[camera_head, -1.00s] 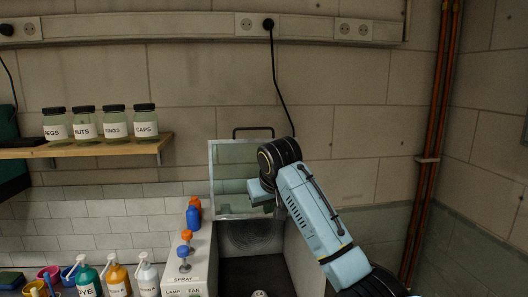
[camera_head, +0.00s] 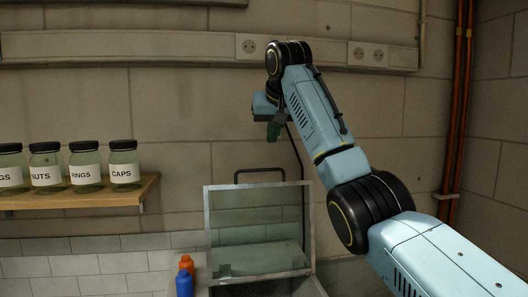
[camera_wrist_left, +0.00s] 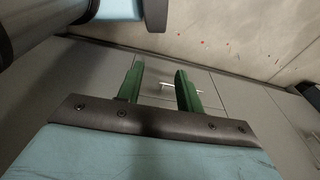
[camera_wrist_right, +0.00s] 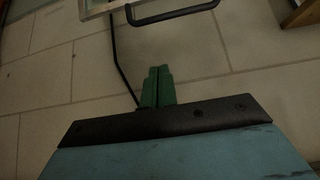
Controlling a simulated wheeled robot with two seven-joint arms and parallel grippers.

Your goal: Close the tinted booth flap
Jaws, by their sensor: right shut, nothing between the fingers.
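The tinted flap (camera_head: 258,236) is a framed see-through pane that stands raised at the top of the booth in the head view, with a dark handle (camera_head: 259,172) on its upper edge. The handle also shows at the top of the right wrist view (camera_wrist_right: 172,14). My right gripper (camera_head: 273,132) is shut and empty, above the flap and in front of the wall. Its green fingers (camera_wrist_right: 157,86) are together in the right wrist view. My left gripper (camera_wrist_left: 160,88) is open and empty, and shows only in the left wrist view. The booth's inside is mostly out of view.
A shelf with several labelled jars (camera_head: 84,167) is at the left. A cable hangs by the flap. Pipes (camera_head: 455,120) run up the right wall. Grey cabinet fronts (camera_wrist_left: 215,120) face my left gripper.

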